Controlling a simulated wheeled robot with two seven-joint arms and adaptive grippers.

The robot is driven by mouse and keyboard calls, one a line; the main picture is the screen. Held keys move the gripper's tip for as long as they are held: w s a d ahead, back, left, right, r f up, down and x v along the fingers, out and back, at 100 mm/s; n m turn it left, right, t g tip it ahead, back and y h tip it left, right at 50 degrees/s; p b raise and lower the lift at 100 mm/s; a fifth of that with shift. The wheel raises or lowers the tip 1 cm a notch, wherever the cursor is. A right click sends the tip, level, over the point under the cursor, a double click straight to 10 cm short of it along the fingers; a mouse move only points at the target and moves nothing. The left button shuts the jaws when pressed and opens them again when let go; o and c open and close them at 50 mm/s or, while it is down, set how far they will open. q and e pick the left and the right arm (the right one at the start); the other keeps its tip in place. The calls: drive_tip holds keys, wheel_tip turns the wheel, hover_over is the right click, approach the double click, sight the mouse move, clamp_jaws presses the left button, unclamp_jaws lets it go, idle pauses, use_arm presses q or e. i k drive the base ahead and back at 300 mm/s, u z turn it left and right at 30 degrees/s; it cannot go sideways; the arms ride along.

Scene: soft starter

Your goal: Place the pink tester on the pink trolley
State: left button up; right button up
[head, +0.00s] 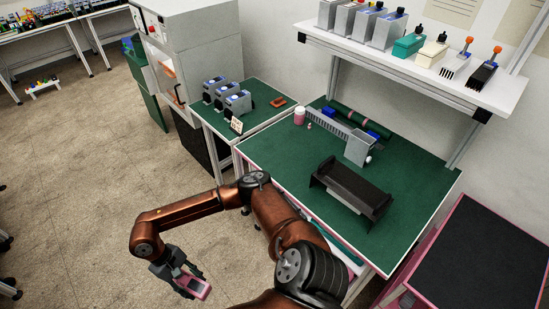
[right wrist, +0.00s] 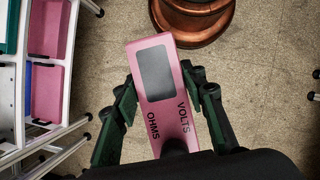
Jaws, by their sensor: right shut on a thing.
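The pink tester (head: 194,288) is in my right gripper (head: 186,279), low over the open floor at the lower left of the head view. In the right wrist view the tester (right wrist: 168,95) shows a grey screen and the words VOLTS and OHMS. The gripper's dark green fingers are shut on its two sides, and it is tilted slightly. The pink trolley (head: 480,250) stands at the lower right of the head view, with a bare black top and pink rim, partly cut off by the frame. The gripper is far to its left. My left gripper is not in view.
A green-topped bench (head: 265,155) stands between the tester and the trolley. It bears a black cradle (head: 350,190), a grey device and a pink-labelled jar (head: 299,117). A shelf (head: 420,65) with several items hangs above it. Floor (head: 90,210) at left is clear.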

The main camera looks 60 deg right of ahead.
sight(476, 287)
drive_tip(key=u, duration=0.05)
drive_tip(key=k, duration=1.95)
drive_tip(key=z, duration=2.2)
drive_tip(key=i, duration=0.45)
drive_tip(key=u, duration=0.05)
